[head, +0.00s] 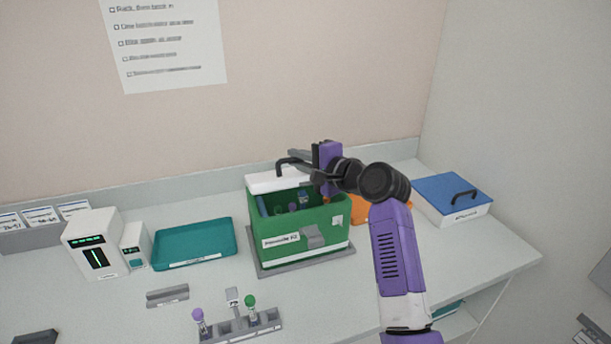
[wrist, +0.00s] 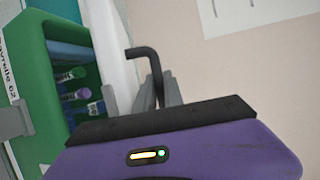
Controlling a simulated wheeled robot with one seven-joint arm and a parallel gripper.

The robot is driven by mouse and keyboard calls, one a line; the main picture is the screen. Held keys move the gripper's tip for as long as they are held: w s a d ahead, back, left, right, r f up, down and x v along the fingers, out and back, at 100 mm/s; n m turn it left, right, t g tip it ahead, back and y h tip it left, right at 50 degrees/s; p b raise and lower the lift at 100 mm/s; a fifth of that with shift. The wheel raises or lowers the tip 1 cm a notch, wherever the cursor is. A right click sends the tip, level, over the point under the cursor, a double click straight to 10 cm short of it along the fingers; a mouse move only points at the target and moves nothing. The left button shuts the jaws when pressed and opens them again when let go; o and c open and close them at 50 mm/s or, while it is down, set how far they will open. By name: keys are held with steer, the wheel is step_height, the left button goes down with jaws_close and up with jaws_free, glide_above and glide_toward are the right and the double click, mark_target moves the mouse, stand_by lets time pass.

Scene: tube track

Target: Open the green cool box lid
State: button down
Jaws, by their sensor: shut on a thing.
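The green cool box (head: 335,238) stands on a grey base on the bench, with its inside showing from above. Its white lid (head: 262,184) is swung up at the back of the box; my gripper hides part of it. A black handle (head: 283,163) is on the lid. My gripper (head: 304,157) is shut on the handle, behind and above the box. In the wrist view, the fingers (wrist: 160,95) close around the bent black handle (wrist: 143,53), next to the white lid (wrist: 112,50). Tubes with green and purple caps show inside the green box (wrist: 33,60).
A blue-lidded box (head: 450,195) stands to the right, and an orange item (head: 368,209) is partly behind my arm. A teal tray (head: 193,245) and white devices (head: 95,245) are to the left. A tube rack (head: 240,328) stands in front.

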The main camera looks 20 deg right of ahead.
steer(key=shift+w+r+p, duration=0.5)
steer(key=shift+r+p, duration=0.3)
steer(key=shift+w+r+g+p, duration=0.1)
steer(key=shift+w+g+p, duration=0.4)
steer(key=shift+p, duration=0.45)
steer(key=shift+m, duration=0.3)
steer(key=c, duration=1.7)
jaws_free()
steer(key=shift+s, duration=0.1)
steer(key=b+v, duration=0.1)
steer(key=v, duration=0.6)
steer(key=shift+s+d+r, duration=0.1)
steer(key=shift+s, duration=0.2)
